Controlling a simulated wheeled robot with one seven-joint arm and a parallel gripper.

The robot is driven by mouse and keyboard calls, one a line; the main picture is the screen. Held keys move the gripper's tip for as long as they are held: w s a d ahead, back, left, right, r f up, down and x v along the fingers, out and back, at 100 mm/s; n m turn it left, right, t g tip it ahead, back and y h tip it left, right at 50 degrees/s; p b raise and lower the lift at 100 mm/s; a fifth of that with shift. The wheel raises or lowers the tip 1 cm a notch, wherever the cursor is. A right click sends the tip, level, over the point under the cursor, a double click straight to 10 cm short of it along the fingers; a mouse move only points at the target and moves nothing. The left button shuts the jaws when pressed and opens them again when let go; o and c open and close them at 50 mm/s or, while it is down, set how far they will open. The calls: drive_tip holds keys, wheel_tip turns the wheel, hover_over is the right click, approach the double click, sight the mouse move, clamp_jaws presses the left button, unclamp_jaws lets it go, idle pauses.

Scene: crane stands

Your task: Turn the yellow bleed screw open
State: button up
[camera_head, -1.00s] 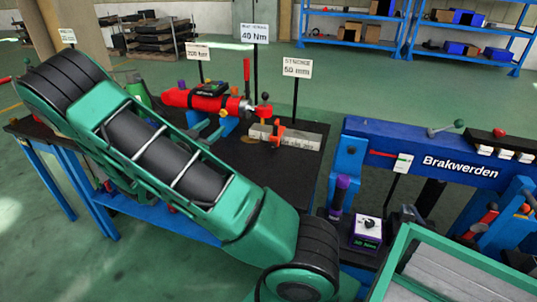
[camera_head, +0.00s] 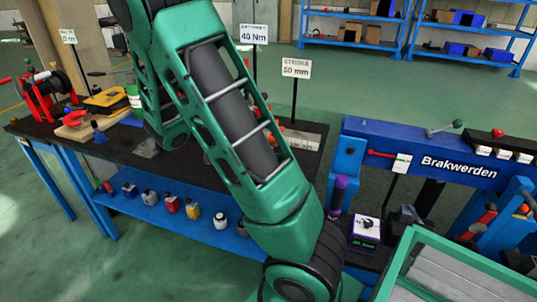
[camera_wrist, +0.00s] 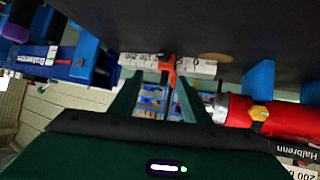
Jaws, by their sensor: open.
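In the wrist view a red cylinder (camera_wrist: 285,118) lies at the right. A small yellow fitting (camera_wrist: 260,113), which looks like the bleed screw, sits on its side. My gripper (camera_wrist: 158,100) is open. Its two green fingers stand to the left of the cylinder, with the yellow fitting outside them. An orange-red clamp piece (camera_wrist: 168,66) shows between and beyond the fingers, by a white scale bar (camera_wrist: 190,66). I see no contact with the fingers. In the head view my arm hides the cylinder, the screw and my gripper.
The dark bench (camera_head: 118,163) holds a red reel (camera_head: 45,95) and a yellow case (camera_head: 105,100) at the left. Several small bottles stand on its blue lower shelf (camera_head: 150,208). A blue Brakwerden stand (camera_head: 440,165) is at the right. Sign posts rise behind the bench.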

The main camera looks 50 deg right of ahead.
drive_tip(key=s+a+n+y, duration=0.2)
drive_tip(key=s+y, duration=0.3)
drive_tip(key=s, duration=0.5)
drive_tip(key=shift+s+a+r+g, duration=0.2)
drive_tip(key=shift+s+a+g, duration=0.15)
drive_tip(key=shift+a, duration=0.25)
drive_tip(key=w+a+t+h, duration=0.2)
drive_tip(key=w+t+h, duration=0.25)
drive_tip(key=w, duration=0.95)
drive_tip(key=w+a+t+h, duration=0.25)
drive_tip(key=w+h, duration=0.35)
drive_tip(key=w, duration=0.7)
drive_tip(key=x, duration=1.1)
drive_tip(key=shift+w+d+f+t, duration=0.2)
drive_tip(key=shift+w+d+t, duration=0.1)
drive_tip(key=shift+w+t, duration=0.05)
drive_tip(key=shift+c, duration=0.3)
